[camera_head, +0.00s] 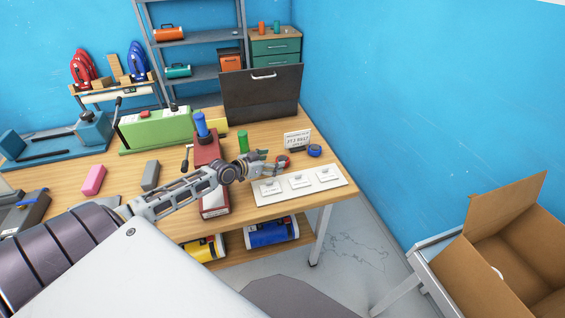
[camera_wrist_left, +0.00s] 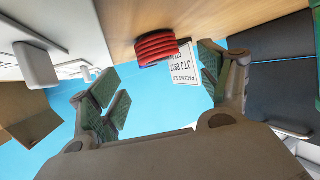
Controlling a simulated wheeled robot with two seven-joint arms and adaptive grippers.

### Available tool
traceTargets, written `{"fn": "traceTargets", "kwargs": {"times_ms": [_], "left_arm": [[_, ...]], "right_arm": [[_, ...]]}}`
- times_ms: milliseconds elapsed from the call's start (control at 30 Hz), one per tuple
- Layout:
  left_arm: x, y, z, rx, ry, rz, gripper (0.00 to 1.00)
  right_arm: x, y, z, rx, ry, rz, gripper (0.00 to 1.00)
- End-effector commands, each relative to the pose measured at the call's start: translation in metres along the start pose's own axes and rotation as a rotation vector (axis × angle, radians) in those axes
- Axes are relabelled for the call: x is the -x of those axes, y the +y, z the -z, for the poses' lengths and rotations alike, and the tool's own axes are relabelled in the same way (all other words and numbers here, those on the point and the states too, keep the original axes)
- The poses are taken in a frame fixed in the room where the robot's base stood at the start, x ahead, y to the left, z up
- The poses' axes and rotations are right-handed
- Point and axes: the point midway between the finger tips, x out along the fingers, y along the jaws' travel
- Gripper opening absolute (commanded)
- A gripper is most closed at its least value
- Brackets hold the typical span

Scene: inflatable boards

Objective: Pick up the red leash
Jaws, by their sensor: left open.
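The red leash (camera_head: 282,161) is a small coil on the wooden table, near the right end. It is partly hidden by my left gripper (camera_head: 271,163) in the head view. In the left wrist view the red leash (camera_wrist_left: 157,47) shows as a stack of red loops, near and slightly above the gap between the fingers of my left gripper (camera_wrist_left: 163,82). The jaws are open with nothing between them. I cannot tell whether a finger touches the coil. My right gripper is not in view.
A blue coil (camera_head: 314,150) and a white printed card (camera_head: 297,139) sit beside the leash. A white board (camera_head: 298,186) with several small pieces lies in front. A green cylinder (camera_head: 242,140) and a red device (camera_head: 207,150) stand left. An open cardboard box (camera_head: 505,250) is at right.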

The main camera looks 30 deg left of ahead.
Motion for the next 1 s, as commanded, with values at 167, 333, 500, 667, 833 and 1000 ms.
{"fn": "traceTargets", "kwargs": {"times_ms": [167,333,500,667,833,1000], "left_arm": [[0.0,0.0,0.0,0.0,0.0,0.0,0.78],[-0.002,0.0,0.0,0.001,0.001,0.0,0.78],[-0.009,0.0,0.0,0.002,0.002,0.0,0.78],[-0.018,0.0,0.001,0.001,0.002,0.0,0.78],[-0.028,0.0,0.001,0.001,0.002,0.0,0.78],[-0.038,0.0,0.001,0.001,0.002,0.001,0.78]], "right_arm": [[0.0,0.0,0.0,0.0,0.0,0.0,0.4],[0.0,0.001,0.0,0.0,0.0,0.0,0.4],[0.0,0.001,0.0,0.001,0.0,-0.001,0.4],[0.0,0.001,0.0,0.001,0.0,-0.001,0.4],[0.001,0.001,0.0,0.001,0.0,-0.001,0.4],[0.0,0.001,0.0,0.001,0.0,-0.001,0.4]]}}
